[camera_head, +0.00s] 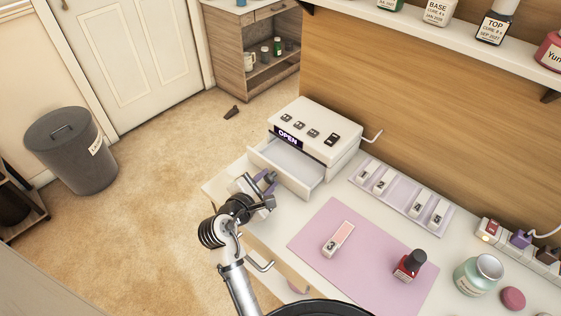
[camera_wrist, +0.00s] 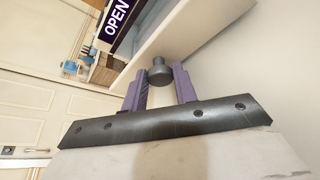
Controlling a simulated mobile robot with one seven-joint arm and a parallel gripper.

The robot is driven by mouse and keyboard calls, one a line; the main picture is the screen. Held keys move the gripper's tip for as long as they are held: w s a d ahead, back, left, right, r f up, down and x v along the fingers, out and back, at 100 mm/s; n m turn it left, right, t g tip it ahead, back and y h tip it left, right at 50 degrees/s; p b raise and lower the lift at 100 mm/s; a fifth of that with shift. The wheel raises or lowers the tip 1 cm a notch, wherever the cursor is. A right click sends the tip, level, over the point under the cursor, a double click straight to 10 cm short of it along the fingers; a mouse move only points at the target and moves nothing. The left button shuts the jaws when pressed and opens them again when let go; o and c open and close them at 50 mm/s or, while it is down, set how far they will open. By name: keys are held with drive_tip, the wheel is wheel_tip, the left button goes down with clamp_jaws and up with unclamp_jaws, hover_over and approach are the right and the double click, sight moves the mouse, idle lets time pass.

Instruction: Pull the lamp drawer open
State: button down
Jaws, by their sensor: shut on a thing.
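The white lamp unit (camera_head: 322,128) stands on the white table and bears an "OPEN" label. Its drawer (camera_head: 290,162) stands pulled out at the front, and its inside looks empty. My gripper (camera_head: 267,180) is at the drawer's front face. In the wrist view, the purple fingers of my gripper (camera_wrist: 160,80) are shut on a dark round knob (camera_wrist: 159,70) on the drawer front. The "OPEN" label (camera_wrist: 116,17) shows at the upper left there.
A pink mat (camera_head: 310,245) with a numbered block (camera_head: 339,239) and a red bottle (camera_head: 409,265) lies to the right of my arm. A tray (camera_head: 401,205) of numbered pieces lies along the wall. A crank handle (camera_head: 373,136) sticks out of the unit's right side.

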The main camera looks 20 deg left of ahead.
drive_tip(key=s, duration=0.1)
drive_tip(key=s+a, duration=0.1)
drive_tip(key=s, duration=0.1)
drive_tip(key=shift+s+a+p, duration=0.1)
drive_tip(key=shift+s+p, duration=0.05)
drive_tip(key=shift+p, duration=0.2)
drive_tip(key=c, duration=1.1)
unclamp_jaws()
drive_tip(key=b+v, duration=0.1)
drive_tip(key=v, duration=1.2)
drive_tip(key=shift+s+r, duration=0.2)
drive_tip(key=shift+s, duration=0.15)
drive_tip(key=shift+a, duration=0.1)
